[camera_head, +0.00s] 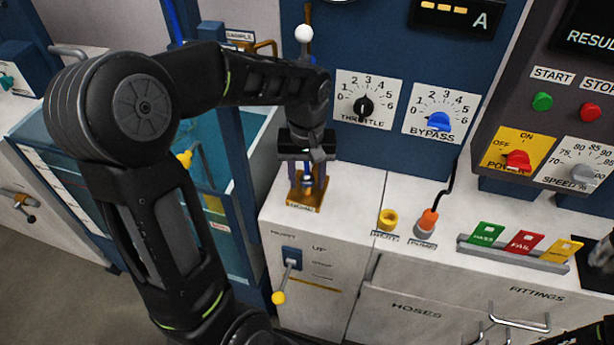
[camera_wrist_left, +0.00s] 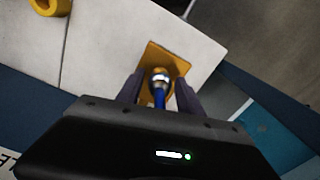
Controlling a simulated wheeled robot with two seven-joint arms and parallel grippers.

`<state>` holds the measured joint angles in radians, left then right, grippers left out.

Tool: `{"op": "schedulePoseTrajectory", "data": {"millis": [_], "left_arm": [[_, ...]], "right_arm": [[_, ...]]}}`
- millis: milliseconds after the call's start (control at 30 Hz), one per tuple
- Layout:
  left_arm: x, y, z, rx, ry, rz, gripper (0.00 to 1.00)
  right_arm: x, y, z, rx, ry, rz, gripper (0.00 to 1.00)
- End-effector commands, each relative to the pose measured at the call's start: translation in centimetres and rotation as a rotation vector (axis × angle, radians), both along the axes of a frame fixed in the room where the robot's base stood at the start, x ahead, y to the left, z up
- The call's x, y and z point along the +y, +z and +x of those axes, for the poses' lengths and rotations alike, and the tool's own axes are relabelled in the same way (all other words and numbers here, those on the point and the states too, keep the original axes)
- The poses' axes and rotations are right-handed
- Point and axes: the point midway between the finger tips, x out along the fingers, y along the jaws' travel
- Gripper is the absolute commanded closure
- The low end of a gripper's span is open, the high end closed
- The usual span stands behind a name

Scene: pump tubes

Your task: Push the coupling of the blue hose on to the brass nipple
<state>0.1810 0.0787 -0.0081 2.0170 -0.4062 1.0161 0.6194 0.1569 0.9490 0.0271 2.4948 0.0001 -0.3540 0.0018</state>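My left gripper (camera_head: 308,180) points down over the brass-coloured bracket (camera_head: 303,200) on the white cabinet top. In the left wrist view its two dark fingers (camera_wrist_left: 159,82) stand apart on either side of the blue hose (camera_wrist_left: 160,99), with gaps showing between. The silver coupling (camera_wrist_left: 160,78) at the hose end is over the bracket plate (camera_wrist_left: 172,64). The brass nipple is hidden under the coupling, and I cannot tell how far the coupling sits on it. My right gripper is not clearly in view.
A yellow ring (camera_head: 388,219) and an orange-topped pump plug (camera_head: 428,221) stand right of the bracket. A lever with a yellow knob (camera_head: 279,297) hangs on the cabinet front below. A blue-framed tank (camera_head: 240,200) stands at the left. A white-knobbed lever (camera_head: 304,34) rises behind my arm.

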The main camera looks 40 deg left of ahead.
Motion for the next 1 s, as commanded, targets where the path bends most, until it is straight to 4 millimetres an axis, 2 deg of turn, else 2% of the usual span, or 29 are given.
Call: {"op": "schedulePoseTrajectory", "data": {"millis": [100, 467, 567, 833, 1000], "left_arm": [[0.0, 0.0, 0.0, 0.000, 0.000, 0.000, 0.47], [0.0, 0.4, 0.0, -0.001, 0.000, 0.000, 0.47], [0.0, 1.4, 0.1, -0.002, 0.000, 0.000, 0.47], [0.0, 5.9, 0.1, -0.004, 0.000, 0.001, 0.47], [0.0, 7.6, 0.0, -0.001, 0.000, 0.000, 0.47]], "right_arm": [[0.0, 0.0, 0.0, 0.000, 0.000, 0.000, 0.64], [0.0, 0.1, 0.1, -0.005, 0.000, 0.001, 0.64], [0.0, 0.0, 0.1, -0.004, 0.001, 0.001, 0.64], [0.0, -0.2, 0.1, -0.004, 0.001, 0.001, 0.64], [0.0, -0.2, 0.1, -0.004, 0.001, 0.001, 0.64]]}}
